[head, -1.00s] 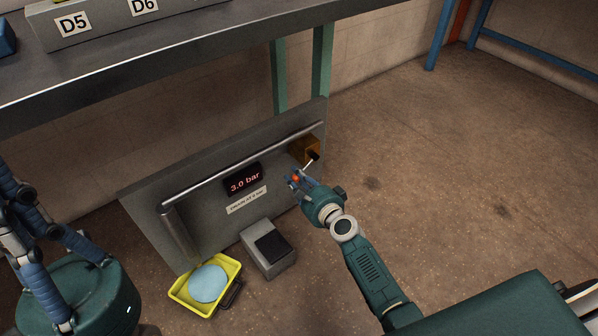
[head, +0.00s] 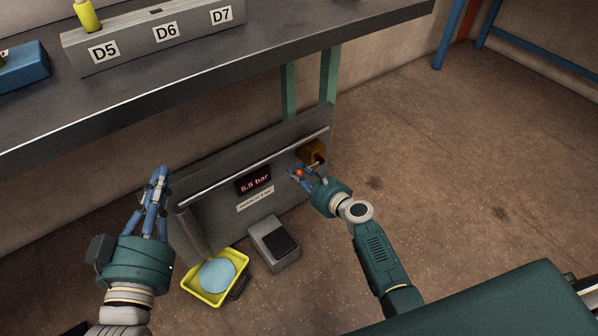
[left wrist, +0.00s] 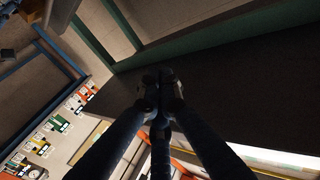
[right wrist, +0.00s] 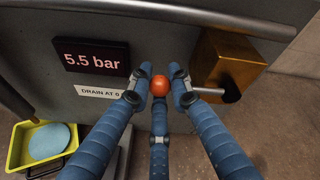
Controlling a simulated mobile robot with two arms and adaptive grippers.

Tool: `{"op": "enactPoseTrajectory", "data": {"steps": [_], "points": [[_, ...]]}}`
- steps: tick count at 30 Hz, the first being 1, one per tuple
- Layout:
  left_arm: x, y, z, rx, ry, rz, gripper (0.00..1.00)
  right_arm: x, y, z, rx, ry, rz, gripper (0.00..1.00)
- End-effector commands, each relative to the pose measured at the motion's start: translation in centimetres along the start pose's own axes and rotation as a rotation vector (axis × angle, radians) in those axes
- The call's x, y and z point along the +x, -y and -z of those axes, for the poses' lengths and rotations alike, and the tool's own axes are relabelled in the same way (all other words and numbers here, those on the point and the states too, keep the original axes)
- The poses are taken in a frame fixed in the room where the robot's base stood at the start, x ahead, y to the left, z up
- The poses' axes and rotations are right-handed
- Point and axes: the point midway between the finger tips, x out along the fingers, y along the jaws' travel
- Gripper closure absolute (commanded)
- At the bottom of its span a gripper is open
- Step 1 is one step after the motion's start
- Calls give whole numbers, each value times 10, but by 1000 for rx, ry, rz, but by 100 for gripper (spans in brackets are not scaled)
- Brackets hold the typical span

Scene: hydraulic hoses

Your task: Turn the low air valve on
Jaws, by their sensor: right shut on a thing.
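The low air valve is a brass block (right wrist: 225,62) at the right end of the grey panel, with a short metal lever ending in an orange ball knob (right wrist: 160,86). In the right wrist view the lever lies about level, pointing left. My right gripper (head: 302,173) is shut on the orange knob, its fingers around it; it also shows in the right wrist view (right wrist: 160,88). The panel's display (right wrist: 92,57) reads 5.5 bar. My left gripper (head: 160,175) is raised left of the panel, fingertips together and empty; they also meet in the left wrist view (left wrist: 160,82).
A label strip starting "DRAIN AT" (right wrist: 99,92) is under the display. A grey pedal box (head: 273,243) and a yellow tray (head: 207,299) with a blue disc (head: 217,274) stand on the floor. A workbench (head: 200,80) overhangs the panel. The floor at right is clear.

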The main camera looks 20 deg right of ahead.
Motion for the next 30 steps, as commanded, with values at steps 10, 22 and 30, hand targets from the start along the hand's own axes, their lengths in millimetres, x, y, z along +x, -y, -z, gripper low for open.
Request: {"op": "enactPoseTrajectory", "data": {"steps": [10,22,30], "points": [[-3,3,-23,2,100,6,100,-3,0,3,40,-3,-9,100],[-3,3,-23,2,99,6,100,-2,0,2,40,-1,-10,62],[-3,3,-22,2,98,6,100,-2,0,0,35,3,-9,62]]}}
